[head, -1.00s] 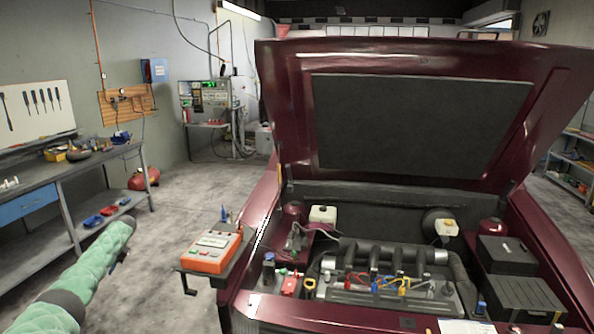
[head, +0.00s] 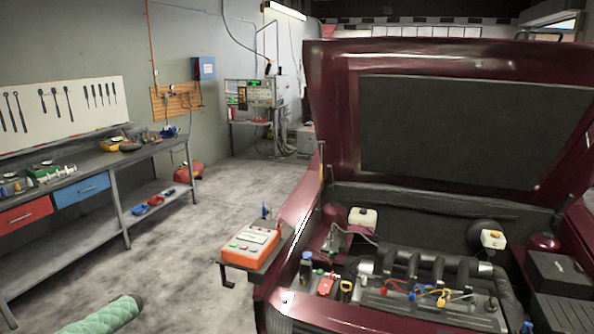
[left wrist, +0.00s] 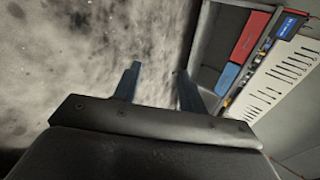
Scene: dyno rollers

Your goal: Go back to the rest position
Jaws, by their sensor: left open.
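My left gripper (left wrist: 155,85) shows in the left wrist view. Its two dark fingers are apart with nothing between them, over bare grey floor. In the head view only a part of my left arm, in a green quilted sleeve (head: 105,315), shows at the bottom left; the gripper itself is out of that view. My right gripper is in neither view.
A dark red car with its hood (head: 455,120) raised fills the right side. An orange tester (head: 250,245) stands on a small side stand by its fender. A workbench (head: 100,165) with drawers runs along the left wall. Open floor (head: 215,195) lies between.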

